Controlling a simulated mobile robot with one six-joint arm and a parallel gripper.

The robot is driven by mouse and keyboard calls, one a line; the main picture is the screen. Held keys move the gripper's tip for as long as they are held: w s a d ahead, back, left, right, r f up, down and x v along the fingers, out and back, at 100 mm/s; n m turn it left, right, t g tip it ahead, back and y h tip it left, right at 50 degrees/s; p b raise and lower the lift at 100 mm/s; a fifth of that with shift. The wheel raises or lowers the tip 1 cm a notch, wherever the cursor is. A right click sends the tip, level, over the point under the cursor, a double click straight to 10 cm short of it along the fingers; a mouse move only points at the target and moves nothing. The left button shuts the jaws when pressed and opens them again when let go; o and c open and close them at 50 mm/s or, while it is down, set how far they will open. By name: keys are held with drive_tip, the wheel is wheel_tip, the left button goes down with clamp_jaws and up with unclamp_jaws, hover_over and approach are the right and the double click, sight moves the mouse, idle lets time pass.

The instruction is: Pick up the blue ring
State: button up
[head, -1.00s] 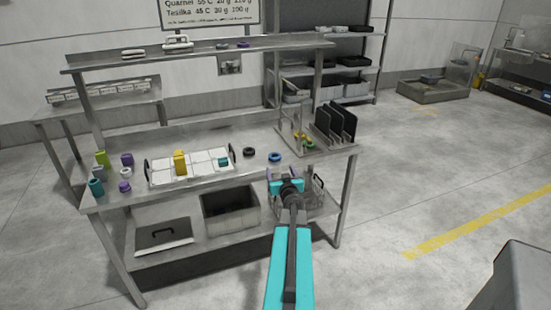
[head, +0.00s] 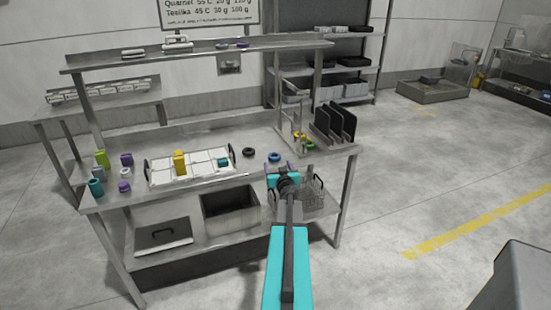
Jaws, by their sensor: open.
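The blue ring (head: 274,157) lies flat on the steel table top (head: 225,141), right of the white tray and near the table's front right part. My gripper (head: 279,167) is just in front of the ring in the picture, with its purple fingers spread open and empty. The gap between the fingers and the ring in depth is hard to judge. A black ring (head: 249,152) lies a short way to the left of the blue one.
A white compartment tray (head: 155,180) holds a yellow block and a teal piece. Several coloured pieces stand at the table's left end. A rack with black plates (head: 335,123) and a post with small rings stand at the right. An overhead shelf (head: 200,52) spans the table.

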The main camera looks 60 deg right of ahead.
sight(274, 154)
drive_tip(key=shift+x, duration=1.6)
drive_tip(key=shift+d, duration=0.1)
drive_tip(key=shift+x, duration=2.5)
drive_tip(key=shift+r, duration=0.15)
drive_tip(key=c, duration=1.1)
